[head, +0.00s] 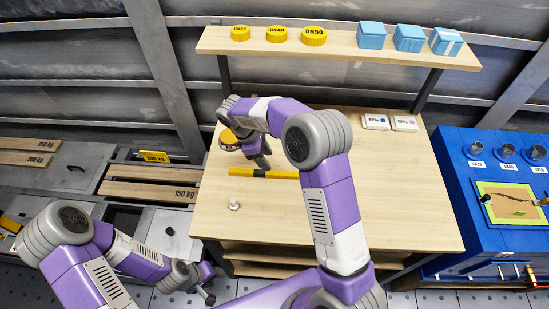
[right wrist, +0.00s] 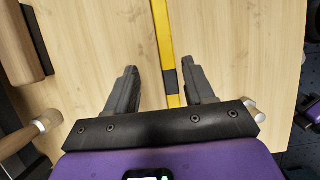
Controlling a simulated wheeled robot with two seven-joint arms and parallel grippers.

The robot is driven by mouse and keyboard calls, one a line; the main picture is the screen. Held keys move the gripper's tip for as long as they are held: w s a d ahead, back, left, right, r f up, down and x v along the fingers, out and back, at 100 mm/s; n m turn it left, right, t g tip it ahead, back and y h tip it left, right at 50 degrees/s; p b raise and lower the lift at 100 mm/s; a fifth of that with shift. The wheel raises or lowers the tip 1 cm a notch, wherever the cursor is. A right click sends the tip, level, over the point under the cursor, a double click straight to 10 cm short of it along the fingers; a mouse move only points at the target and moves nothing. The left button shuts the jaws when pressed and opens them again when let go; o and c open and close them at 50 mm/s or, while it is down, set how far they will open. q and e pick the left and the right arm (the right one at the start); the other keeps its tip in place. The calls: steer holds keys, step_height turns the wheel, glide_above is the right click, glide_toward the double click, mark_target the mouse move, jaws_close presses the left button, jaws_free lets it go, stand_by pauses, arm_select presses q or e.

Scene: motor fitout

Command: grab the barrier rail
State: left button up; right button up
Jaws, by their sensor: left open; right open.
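The barrier rail (head: 284,174) is a thin yellow bar with a black band, lying on the wooden table. In the right wrist view the rail (right wrist: 164,40) runs lengthwise between the spread fingers, closer to the right-hand finger. My right gripper (head: 262,161) is open and empty over the rail near its black band; it also shows in the right wrist view (right wrist: 163,84). Its height above the rail is hard to tell. My left gripper (head: 209,287) is open, low at the left, in front of the table and away from the rail.
A small pale knob (head: 234,206) stands on the table in front of the rail. A yellow-topped round item (head: 228,137) is partly hidden by my right arm. White boxes (head: 376,122) lie at the back right. A shelf (head: 345,45) overhangs behind. The table's right front is clear.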

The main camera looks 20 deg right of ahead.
mark_target(278, 173)
steer(key=shift+s+d+f+b, duration=0.25)
steer(key=shift+s+f, duration=0.1)
steer(key=shift+f, duration=0.2)
steer(key=shift+s+d+f+b, duration=0.1)
steer(key=shift+s+d+f, duration=0.2)
steer(key=shift+f, duration=0.25)
steer(key=x, duration=0.2)
steer(key=b+x, duration=0.1)
steer(key=x, duration=0.1)
steer(key=shift+s+d+f+b, duration=0.25)
steer(key=shift+s+b, duration=0.05)
jaws_close()
